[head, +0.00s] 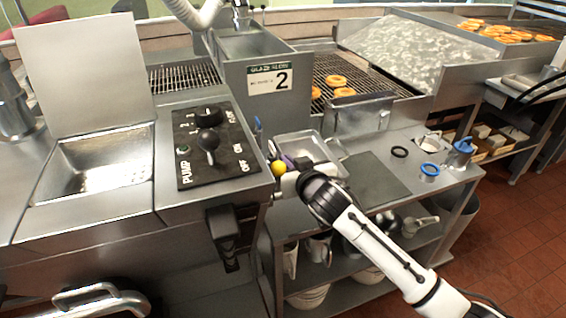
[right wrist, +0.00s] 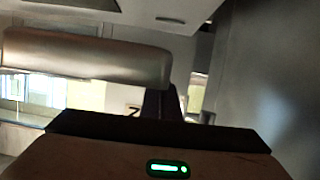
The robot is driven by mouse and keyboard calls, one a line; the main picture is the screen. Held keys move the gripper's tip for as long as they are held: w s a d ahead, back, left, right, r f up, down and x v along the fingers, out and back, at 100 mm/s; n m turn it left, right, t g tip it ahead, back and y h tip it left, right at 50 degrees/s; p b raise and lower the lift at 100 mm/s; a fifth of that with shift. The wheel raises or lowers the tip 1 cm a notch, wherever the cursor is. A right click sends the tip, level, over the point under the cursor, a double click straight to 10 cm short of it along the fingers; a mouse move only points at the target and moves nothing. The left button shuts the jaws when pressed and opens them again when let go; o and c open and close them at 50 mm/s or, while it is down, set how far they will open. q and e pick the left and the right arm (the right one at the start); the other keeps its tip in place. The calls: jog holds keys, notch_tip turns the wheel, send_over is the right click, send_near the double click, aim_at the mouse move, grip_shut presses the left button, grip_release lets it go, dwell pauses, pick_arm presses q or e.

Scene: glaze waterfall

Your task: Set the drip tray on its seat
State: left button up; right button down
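A shallow grey metal tray (head: 293,141), which looks like the drip tray, shows in the head view beside the glazing unit. My right gripper (head: 288,176) is at its near edge and overlaps it in the picture. The fingers are small and partly hidden by my wrist, so I cannot tell whether they are shut on the tray. In the right wrist view a rounded metal bar (right wrist: 90,57) lies just ahead of the gripper; I cannot tell what it belongs to. I cannot make out the seat for certain. My left gripper is out of view.
A yellow knob (head: 279,167) is close to my right gripper. The black pump control panel (head: 212,166) is to the left. The side counter carries a dark flat plate (head: 374,180), a black ring (head: 400,152) and a blue-topped container (head: 460,152). Rings of dough lie on racks behind.

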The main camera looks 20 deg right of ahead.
jog(key=shift+n, duration=0.3)
jog(key=f+b, duration=0.1)
jog(key=s+a+f+b, duration=0.1)
jog(key=f, duration=0.1)
jog(key=a+f+b, duration=0.1)
jog(key=f, duration=0.1)
jog(key=shift+s, duration=0.3)
jog(key=shift+w+a+f+b, duration=0.25)
jog(key=shift+f+b, duration=0.25)
jog(key=shift+b, duration=0.2)
jog(key=shift+d+f+b, duration=0.4)
jog(key=shift+f+b, duration=0.1)
jog(key=shift+b, duration=0.05)
jog(key=shift+f+b, duration=0.7)
jog(key=shift+f, duration=0.15)
jog(key=shift+f+b, duration=0.35)
jog(key=shift+f, duration=0.2)
jog(key=shift+f, duration=0.25)
